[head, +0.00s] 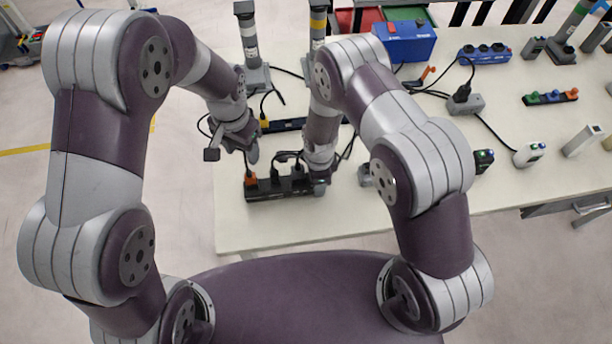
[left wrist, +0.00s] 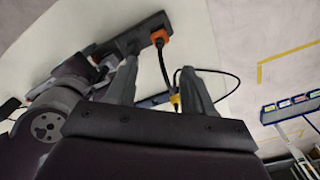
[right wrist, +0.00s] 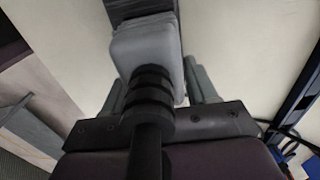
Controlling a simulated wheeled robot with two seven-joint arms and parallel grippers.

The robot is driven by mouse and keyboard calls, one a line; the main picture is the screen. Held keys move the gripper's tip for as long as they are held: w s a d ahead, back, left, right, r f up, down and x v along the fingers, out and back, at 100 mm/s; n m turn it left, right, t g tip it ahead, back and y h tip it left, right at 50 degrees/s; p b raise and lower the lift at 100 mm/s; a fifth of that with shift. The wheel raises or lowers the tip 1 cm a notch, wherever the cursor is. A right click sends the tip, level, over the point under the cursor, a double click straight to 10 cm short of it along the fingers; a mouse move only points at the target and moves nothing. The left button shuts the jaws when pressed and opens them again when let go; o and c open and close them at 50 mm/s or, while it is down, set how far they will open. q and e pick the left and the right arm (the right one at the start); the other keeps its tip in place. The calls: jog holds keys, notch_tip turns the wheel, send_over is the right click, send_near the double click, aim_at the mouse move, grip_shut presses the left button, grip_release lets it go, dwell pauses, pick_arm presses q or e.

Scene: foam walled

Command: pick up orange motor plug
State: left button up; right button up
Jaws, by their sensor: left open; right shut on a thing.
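The orange motor plug (head: 250,179) sits at the left end of a black power strip (head: 282,190) near the table's front edge. It also shows in the left wrist view (left wrist: 159,37), with a dark cable running from it between my fingers. My left gripper (head: 246,151) is open and empty, a little behind and above the plug, apart from it. My right gripper (head: 319,172) is at the strip's right end. In the right wrist view it is shut on a grey end block (right wrist: 150,55) with a black ribbed cable sleeve; the finger contact is partly hidden.
More black plugs (head: 298,166) stand in the same strip. A second strip with a yellow plug (head: 264,125) lies behind. A blue box (head: 404,42), a grey box with a black plug (head: 466,103) and several small devices stand to the right. The table's (head: 240,233) front strip is clear.

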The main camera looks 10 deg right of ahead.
aim_at(248, 171)
pick_arm(q)
jog(key=n, duration=0.5)
jog(key=shift+n, duration=0.4)
jog(key=n, duration=0.3)
jog(key=shift+d+f+n, duration=0.1)
jog(key=shift+n, duration=0.3)
jog(key=n, duration=0.4)
jog(key=shift+s, duration=0.1)
jog(key=n, duration=0.6)
jog(key=shift+f+n, duration=0.1)
jog(key=shift+n, duration=0.2)
jog(key=n, duration=0.4)
jog(key=shift+d+f+n, duration=0.1)
jog(key=shift+f+n, duration=0.05)
jog(key=shift+n, duration=0.25)
jog(key=f, duration=1.2)
jog(key=shift+a, duration=0.2)
jog(key=shift+r, duration=0.1)
grip_shut()
